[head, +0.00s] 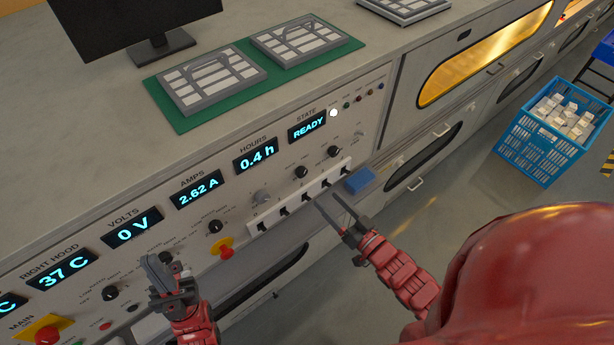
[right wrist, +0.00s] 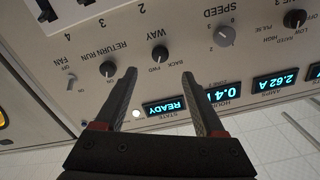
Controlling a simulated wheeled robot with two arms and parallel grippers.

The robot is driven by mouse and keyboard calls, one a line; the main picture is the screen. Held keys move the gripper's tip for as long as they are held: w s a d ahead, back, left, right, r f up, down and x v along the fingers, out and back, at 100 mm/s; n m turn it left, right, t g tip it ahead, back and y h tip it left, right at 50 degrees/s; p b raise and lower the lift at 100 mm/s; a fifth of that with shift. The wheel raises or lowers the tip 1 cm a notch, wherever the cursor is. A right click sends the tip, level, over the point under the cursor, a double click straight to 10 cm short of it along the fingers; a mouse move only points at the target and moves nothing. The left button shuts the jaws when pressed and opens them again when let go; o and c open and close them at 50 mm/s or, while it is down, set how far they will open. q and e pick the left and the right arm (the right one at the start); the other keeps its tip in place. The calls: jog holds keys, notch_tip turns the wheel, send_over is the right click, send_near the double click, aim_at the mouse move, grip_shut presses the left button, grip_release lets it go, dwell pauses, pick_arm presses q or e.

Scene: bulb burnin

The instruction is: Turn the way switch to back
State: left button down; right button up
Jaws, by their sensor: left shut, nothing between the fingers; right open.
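The way switch is a small black knob on the sloped front panel. It shows in the right wrist view (right wrist: 160,52) below its WAY label, with BACK and FWD marks, and in the head view (head: 301,172). I cannot tell which mark it points to. My right gripper (head: 328,198) is open and empty in front of the panel. In the right wrist view its fingers (right wrist: 159,75) lie either side of the way switch's line, apart from it. My left gripper (head: 157,259) is shut and empty, at the lower left near the panel.
The grey speed knob (right wrist: 226,36) and black return/run knob (right wrist: 108,68) flank the way switch. A white strip of black switches (head: 304,197) runs below, with a blue block (head: 360,181) at its end. A red button (head: 226,252) sits left. The state display (head: 308,129) reads READY.

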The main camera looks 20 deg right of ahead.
aim_at(303, 175)
jog(key=p+x, duration=0.1)
jog(key=x, duration=0.9)
jog(key=shift+w+a, duration=0.1)
jog(key=shift+w, duration=0.1)
grip_shut()
